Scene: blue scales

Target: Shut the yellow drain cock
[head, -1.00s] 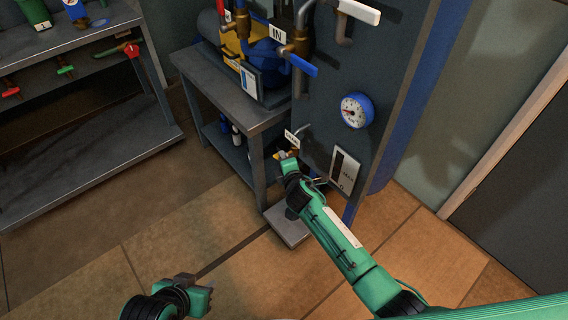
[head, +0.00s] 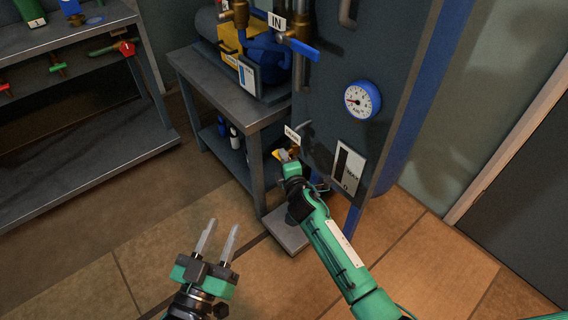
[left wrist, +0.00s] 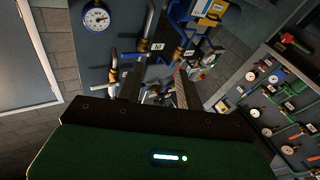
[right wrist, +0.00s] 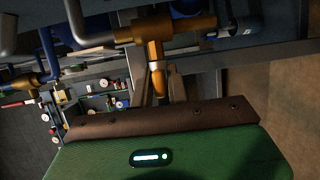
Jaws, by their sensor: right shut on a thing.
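The yellow drain cock (head: 280,154) sits low on the dark panel, just below a small white label (head: 292,134). In the right wrist view its brass body and yellow-orange part (right wrist: 157,75) lie between my fingers. My right gripper (head: 289,160) is at the cock and shut on it; its fingers are mostly hidden in the head view. Which way the lever points is hard to tell. My left gripper (head: 223,224) is open and empty over the floor, with its two fingers apart; they also show in the left wrist view (left wrist: 155,88).
A blue-rimmed gauge (head: 362,99) and a white-framed level plate (head: 347,167) are on the panel close to my right arm. A metal bench (head: 228,97) with a pump stands left of it. A shelf (head: 85,130) stands further left. The floor between is clear.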

